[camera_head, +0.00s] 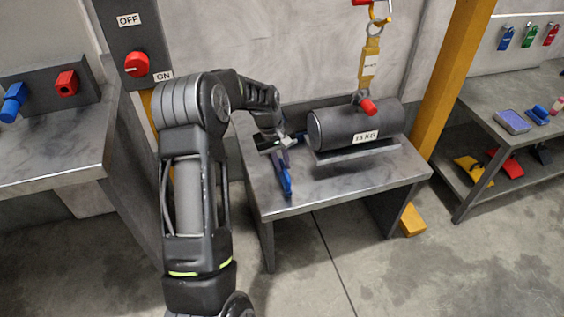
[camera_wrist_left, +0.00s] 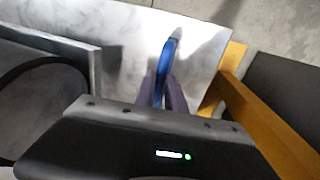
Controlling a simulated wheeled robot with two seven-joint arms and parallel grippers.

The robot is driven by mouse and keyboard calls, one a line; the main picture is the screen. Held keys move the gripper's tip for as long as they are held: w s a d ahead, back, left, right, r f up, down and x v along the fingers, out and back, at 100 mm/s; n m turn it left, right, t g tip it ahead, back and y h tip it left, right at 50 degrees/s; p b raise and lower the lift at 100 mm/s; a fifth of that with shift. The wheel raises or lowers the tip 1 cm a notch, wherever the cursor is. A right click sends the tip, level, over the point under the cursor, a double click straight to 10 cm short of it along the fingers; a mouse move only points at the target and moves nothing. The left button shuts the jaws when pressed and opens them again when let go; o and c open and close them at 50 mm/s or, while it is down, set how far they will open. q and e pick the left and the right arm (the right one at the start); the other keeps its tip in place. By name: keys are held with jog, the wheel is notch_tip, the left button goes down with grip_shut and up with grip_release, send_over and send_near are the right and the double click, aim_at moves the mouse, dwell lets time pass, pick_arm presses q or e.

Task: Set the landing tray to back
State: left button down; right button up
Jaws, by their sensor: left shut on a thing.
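The landing tray appears to be the flat grey plate (camera_head: 357,153) under a dark barrel (camera_head: 340,126) on the metal bench; the plate's edge also shows at the left in the left wrist view (camera_wrist_left: 97,72). A blue handle (camera_head: 287,182) stands out over the bench to the left of the plate. My left gripper (camera_head: 284,157) is shut on this blue handle. In the left wrist view, its purple fingers (camera_wrist_left: 161,88) close on both sides of the blue handle (camera_wrist_left: 168,53). How the handle joins the plate is hidden. My right gripper is out of view.
A yellow hook assembly (camera_head: 370,60) hangs over the barrel, with a red piece (camera_head: 369,106) at the barrel's top. An ON/OFF panel with a red knob (camera_head: 137,64) is at back left. A yellow post (camera_head: 452,85) stands right. The bench front (camera_head: 345,190) is clear.

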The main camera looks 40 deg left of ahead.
pick_arm(q)
jog(key=c, duration=1.6)
grip_release()
jog(key=shift+w+a, duration=0.15)
jog(key=shift+a, duration=0.15)
jog(key=shift+o, duration=1)
jog(key=shift+d, duration=0.1)
jog(key=shift+r, duration=0.1)
notch_tip(320, 180, up, 8)
jog(key=s+p, duration=0.1)
jog(key=shift+s+a+f, duration=0.15)
jog(key=shift+a+f, duration=0.1)
jog(key=shift+a, duration=0.2)
